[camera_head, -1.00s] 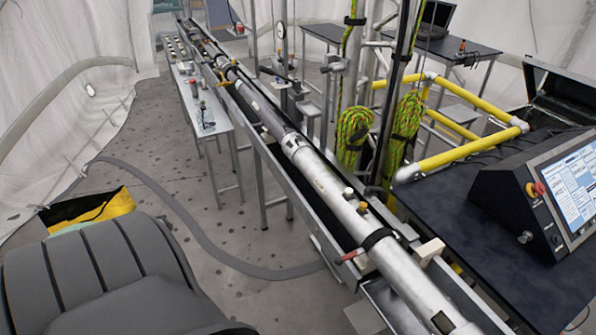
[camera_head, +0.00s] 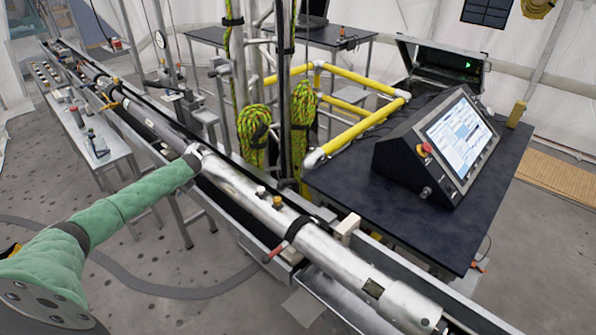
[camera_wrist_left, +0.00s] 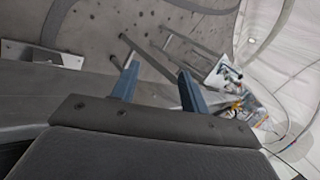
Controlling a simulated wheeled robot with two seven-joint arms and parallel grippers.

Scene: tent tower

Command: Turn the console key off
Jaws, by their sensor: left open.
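The console (camera_head: 400,155) is a dark slanted box with a lit screen (camera_head: 460,135), standing on the dark table at right in the head view. A red and yellow button (camera_head: 424,150) sits on its left front side. A small silver key switch or knob (camera_head: 426,192) sits below it; its turn position is too small to tell. A green-sleeved arm, mine, reaches in from the left and ends over the long pipe, well left of the console. In the left wrist view my left gripper (camera_wrist_left: 158,68) is open and empty, over the floor. My right gripper is not in view.
The long metal pipe (camera_head: 240,190) in its trough runs diagonally between the arm and the dark table (camera_head: 350,205). Yellow rails (camera_head: 365,125), poles and coiled green ropes (camera_head: 254,135) stand behind. An open black case (camera_head: 440,65) is behind the console. The table front is clear.

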